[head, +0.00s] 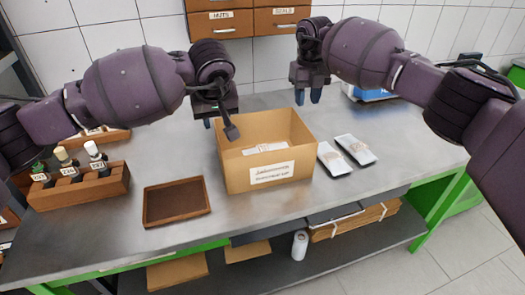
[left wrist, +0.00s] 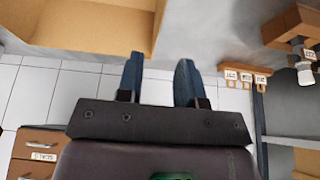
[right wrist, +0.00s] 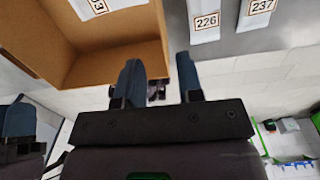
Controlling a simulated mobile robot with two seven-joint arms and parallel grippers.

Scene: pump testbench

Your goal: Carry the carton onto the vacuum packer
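The open-topped cardboard carton (head: 238,172) stands on the metal bench, with a white label on its front and a pale packet inside. My left gripper (head: 219,126) is at its back left corner; its fingers (left wrist: 158,80) are apart, with the carton (left wrist: 90,25) beyond them in the left wrist view. My right gripper (head: 307,96) is above and behind its back right corner; its fingers (right wrist: 160,82) are apart near a wall of the carton (right wrist: 95,62) in the right wrist view. I cannot tell whether either gripper touches the carton. I cannot make out the vacuum packer.
A brown tray (head: 177,202) lies left of the carton. A wooden rack (head: 80,187) with bottles stands further left. Two white packets (head: 334,158) (head: 356,150) lie to the right. A blue object (head: 372,95) is at the back right. Drawers (head: 222,24) hang on the wall behind.

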